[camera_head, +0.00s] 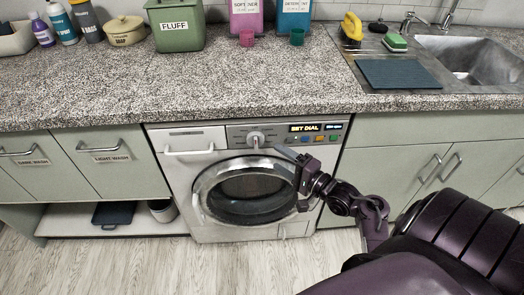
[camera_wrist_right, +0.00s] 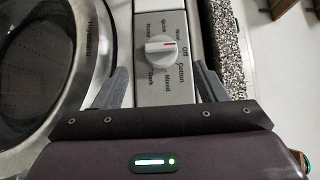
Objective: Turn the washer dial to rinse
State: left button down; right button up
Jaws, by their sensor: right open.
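The washer dial (camera_head: 256,139) is a round light knob on the control panel of the front-loading washing machine (camera_head: 184,157). My right gripper (camera_head: 286,178) is in front of the washer, below and right of the dial. In its wrist view the gripper (camera_wrist_right: 160,80) has two grey fingers apart, with the dial ahead between their lines, not touched. My left gripper is not in view.
The washer display (camera_head: 304,128) reads SET DIAL, with coloured buttons below it. The round glass door (camera_head: 252,190) is closed behind my right gripper. A speckled countertop (camera_head: 260,85) overhangs the panel. Drawers (camera_head: 106,158) stand left and cabinet doors right.

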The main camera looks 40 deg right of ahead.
aim_at(256, 142)
jog(key=x, duration=0.7)
jog(key=shift+w+a, duration=0.1)
jog(key=shift+w, duration=0.2)
jog(key=c, duration=0.9)
